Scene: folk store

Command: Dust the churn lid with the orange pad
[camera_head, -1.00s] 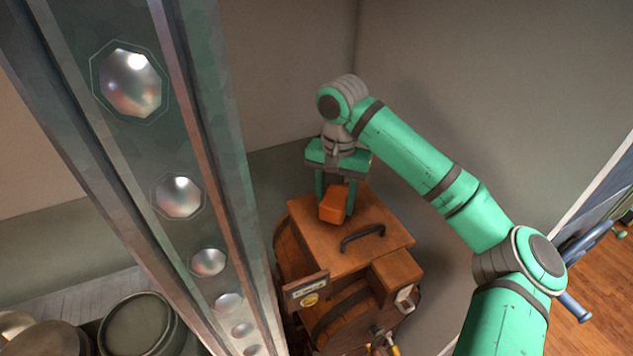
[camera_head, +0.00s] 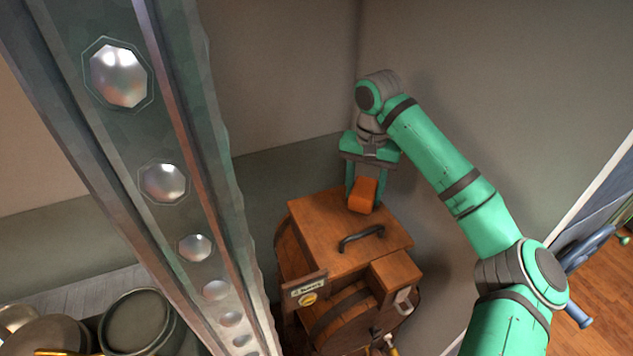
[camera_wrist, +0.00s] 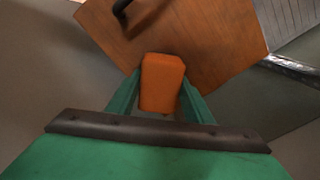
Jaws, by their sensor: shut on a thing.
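The orange pad (camera_head: 363,194) is held between the fingers of my gripper (camera_head: 363,186), which is shut on it. The pad is over the back right edge of the churn lid (camera_head: 320,232), a flat brown wooden top with a dark handle (camera_head: 361,238). In the wrist view the pad (camera_wrist: 162,84) sits between the green fingers and overlaps the lid's edge (camera_wrist: 205,35). I cannot tell whether the pad touches the lid. The handle is apart from the pad, nearer the front.
Walls are close behind and to the right. Metal pots (camera_head: 135,322) stand at the lower left. My column blocks part of the left.

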